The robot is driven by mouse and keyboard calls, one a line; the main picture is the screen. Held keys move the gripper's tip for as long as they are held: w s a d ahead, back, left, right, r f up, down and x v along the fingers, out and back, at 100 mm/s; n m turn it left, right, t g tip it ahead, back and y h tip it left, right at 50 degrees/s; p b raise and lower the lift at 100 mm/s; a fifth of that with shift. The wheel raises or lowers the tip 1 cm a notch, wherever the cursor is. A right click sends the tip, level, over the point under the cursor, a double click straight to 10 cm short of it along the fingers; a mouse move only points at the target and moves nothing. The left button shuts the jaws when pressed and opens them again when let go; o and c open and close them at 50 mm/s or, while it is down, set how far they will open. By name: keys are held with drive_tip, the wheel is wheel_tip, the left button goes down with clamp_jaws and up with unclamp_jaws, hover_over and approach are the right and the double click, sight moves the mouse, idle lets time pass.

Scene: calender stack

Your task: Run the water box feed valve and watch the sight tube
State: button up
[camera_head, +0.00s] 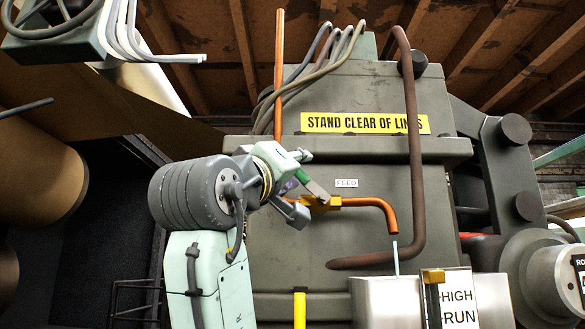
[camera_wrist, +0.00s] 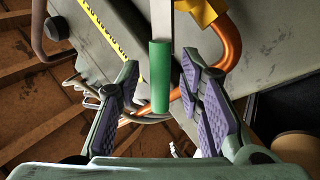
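The brass feed valve (camera_head: 325,203) sits on a copper pipe (camera_head: 378,208) below a small FEED label. Its lever slants up and left to a green handle (camera_head: 303,176). In the wrist view the green handle (camera_wrist: 160,75) lies between my gripper's purple pads, with a gap on both sides. My gripper (camera_head: 301,186) is open around the handle. A thin pale stream (camera_head: 395,258) hangs below the pipe's spout, over the grey water box (camera_head: 385,300). A sight tube (camera_head: 432,303) with a yellow top stands before the HIGH/RUN plate (camera_head: 459,298); its level is unclear.
A large grey-green machine housing (camera_head: 270,225) stands behind the valve. A rusty bent pipe (camera_head: 415,150) runs down right of the valve. A yellow post (camera_head: 299,310) rises below my gripper. Rollers (camera_head: 35,170) stand at the left.

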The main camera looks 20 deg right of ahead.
drive_tip(key=v, duration=1.2)
idle(6.8)
